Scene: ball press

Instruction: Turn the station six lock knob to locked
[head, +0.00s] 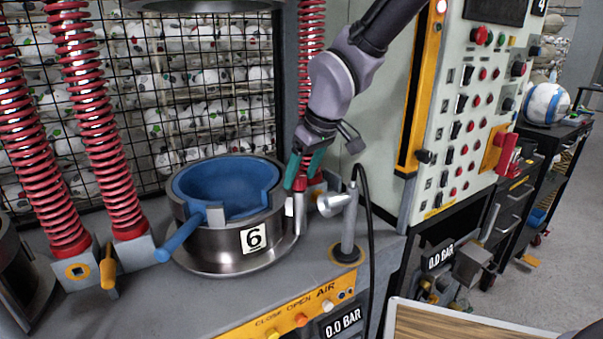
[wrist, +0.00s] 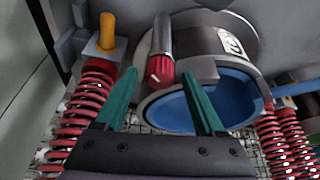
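The station six mould is a steel ring with a blue lining (head: 225,190) and a "6" label (head: 254,237); it also shows in the wrist view, with its blue inside (wrist: 235,100). A red knob with a pale mark (wrist: 160,70), apparently the lock knob, sits at the mould's side beside a metal post. In the head view, red shows (head: 302,182) at my fingers, partly hidden. My gripper (head: 303,172) has teal fingers and points down by the mould's right side. In the wrist view, its fingers are spread and empty, with the red knob between them in the picture; contact cannot be told.
Red springs (head: 95,120) flank the mould. A blue handle (head: 180,238) sticks out at its front left. A grey nozzle post with a black hose (head: 348,225) stands close to the right. An upright yellow handle (wrist: 107,30) shows in the wrist view. A control cabinet (head: 465,110) stands right.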

